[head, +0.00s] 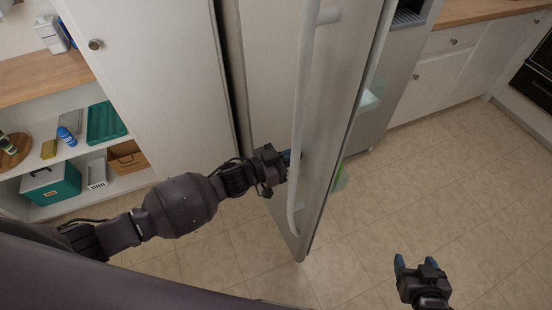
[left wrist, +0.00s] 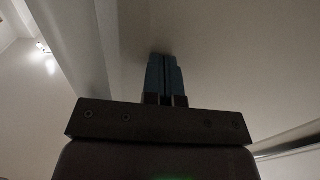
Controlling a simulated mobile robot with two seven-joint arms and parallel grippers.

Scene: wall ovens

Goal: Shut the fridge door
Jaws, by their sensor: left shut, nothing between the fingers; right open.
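The fridge door (head: 268,70) stands ajar in the head view, its edge and inner shelves showing on the right side. A long vertical handle (head: 303,110) runs down its front. My left gripper (head: 286,158) is at the door's front face, beside the handle. In the left wrist view its blue fingers (left wrist: 165,78) are shut with nothing between them, and their tips point at the pale door surface. Whether they touch it I cannot tell. My right gripper (head: 415,264) is open and empty, over the floor at the lower right, apart from the door.
A tall white cabinet door (head: 155,80) is left of the fridge. Shelves (head: 70,150) with boxes and bottles stand at the far left. White drawers (head: 440,80) under a wooden counter (head: 480,12) stand at the right. The tiled floor (head: 430,180) right of the door is clear.

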